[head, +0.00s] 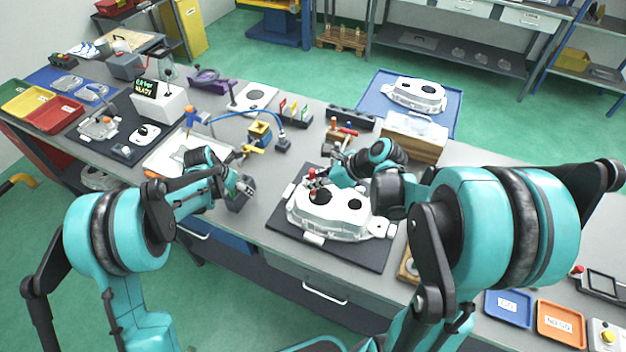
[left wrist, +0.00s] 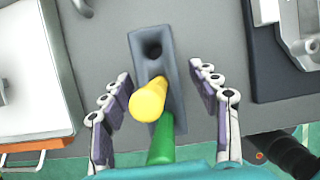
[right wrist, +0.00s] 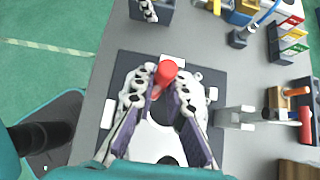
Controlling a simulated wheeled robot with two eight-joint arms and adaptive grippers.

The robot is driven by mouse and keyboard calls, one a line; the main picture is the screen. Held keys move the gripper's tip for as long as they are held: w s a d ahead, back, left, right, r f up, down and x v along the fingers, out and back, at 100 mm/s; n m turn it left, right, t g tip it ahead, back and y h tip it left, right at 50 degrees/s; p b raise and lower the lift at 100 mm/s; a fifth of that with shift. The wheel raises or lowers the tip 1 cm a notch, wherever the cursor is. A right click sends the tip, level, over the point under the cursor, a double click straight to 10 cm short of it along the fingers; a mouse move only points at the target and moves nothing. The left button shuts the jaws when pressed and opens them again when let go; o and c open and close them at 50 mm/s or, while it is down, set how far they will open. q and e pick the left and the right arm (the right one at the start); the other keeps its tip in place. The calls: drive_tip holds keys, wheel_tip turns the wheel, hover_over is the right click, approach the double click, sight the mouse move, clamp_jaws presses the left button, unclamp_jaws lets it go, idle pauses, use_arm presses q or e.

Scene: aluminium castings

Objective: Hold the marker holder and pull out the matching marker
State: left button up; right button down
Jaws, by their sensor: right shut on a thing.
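The marker holder (left wrist: 153,65) is a grey block in the left wrist view, with one empty dark hole at its far end. A yellow marker (left wrist: 148,100) and a green marker (left wrist: 162,145) stand in it. My left gripper (left wrist: 165,105) is open, a finger on each side of the holder with gaps showing. In the head view the holder (head: 240,197) is partly hidden by my left gripper (head: 238,186). My right gripper (right wrist: 163,95) is shut on a red marker (right wrist: 167,70), which it holds above a white casting (right wrist: 155,140). The red marker also shows in the head view (head: 312,176).
The white casting lies on a dark mat (head: 285,222) right of the holder. Behind are a rack with coloured tags (head: 294,112), a blue-hosed fixture (head: 260,133) and a wooden-fronted box (head: 415,135). Bare grey bench lies between holder and mat.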

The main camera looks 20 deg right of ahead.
use_arm(q)
drive_tip(key=v, duration=1.2)
